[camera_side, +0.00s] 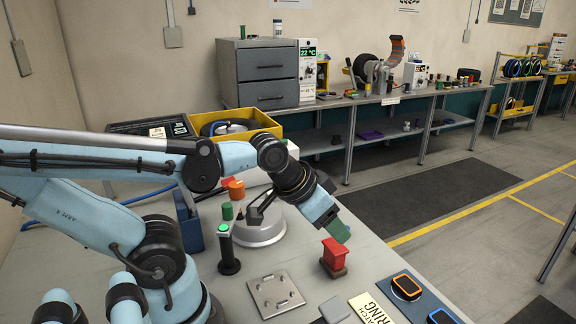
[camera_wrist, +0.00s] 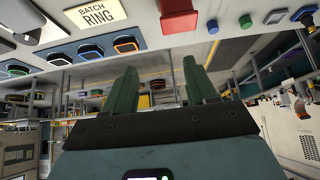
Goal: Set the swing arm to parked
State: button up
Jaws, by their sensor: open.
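My gripper (camera_side: 341,232) is in the side view, pointing down to the right over the front bench. Its green fingertips show just above a red block on a brown foot (camera_side: 334,255); I cannot tell whether they touch it. In the wrist view my gripper (camera_wrist: 160,80) has its green fingers spread with nothing between them. The red block (camera_wrist: 178,15) shows beyond them at the top. A curved orange and grey arm (camera_side: 397,50) stands up beside a black tyre (camera_side: 365,66) on the back bench; it may be the swing arm. Its park mark is not readable.
A green-topped black post (camera_side: 228,250), a round grey base (camera_side: 259,230) and a metal plate (camera_side: 276,294) are on the front bench. A blue board (camera_side: 425,303) holds ring pieces. A yellow bin (camera_side: 265,123) is behind my arm. Dark floor mat (camera_side: 440,202) lies between benches.

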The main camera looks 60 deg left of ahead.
jog(key=shift+n+g+y, duration=0.6)
jog(key=shift+g, duration=0.2)
jog(key=a, duration=0.2)
jog(key=s+a+r, duration=0.1)
jog(key=a, duration=0.2)
jog(key=shift+s+a+r, duration=0.25)
jog(key=shift+a+r, duration=0.1)
jog(key=shift+c, duration=0.3)
jog(key=n+g+h, duration=0.1)
jog(key=n+g, duration=0.2)
jog(key=g, duration=0.2)
send_near(227, 205)
jog(key=shift+w+a+f, duration=0.1)
jog(key=shift+f, duration=4.95)
grip_shut()
